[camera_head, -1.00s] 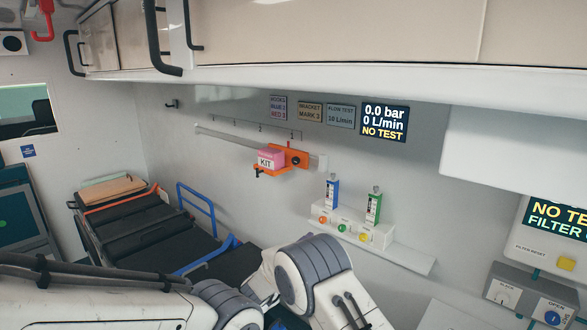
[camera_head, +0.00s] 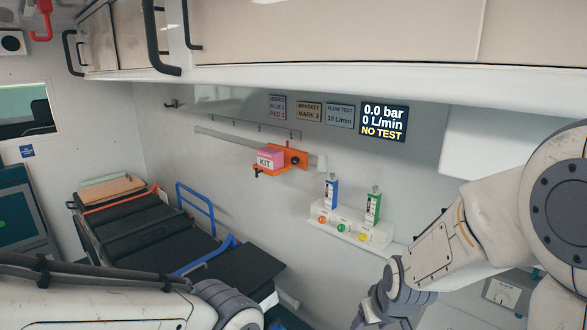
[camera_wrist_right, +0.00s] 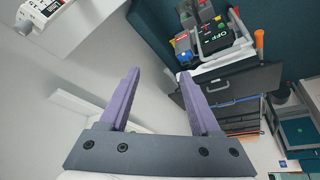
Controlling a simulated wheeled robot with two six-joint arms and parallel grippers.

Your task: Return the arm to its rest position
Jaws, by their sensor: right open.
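My right arm comes in from the right edge of the head view, bent, with its white forearm slanting down to a grey wrist joint at the bottom. My right gripper (camera_wrist_right: 160,75) shows in the right wrist view with its two purple fingers wide apart and nothing between them. My left arm lies low along the bottom left of the head view. Its gripper is out of frame.
The stretcher (camera_head: 150,230) stands at the left. A pink kit box (camera_head: 268,157) sits on an orange bracket (camera_head: 296,158) on the wall rail. Overhead cabinets (camera_head: 340,35) span the top.

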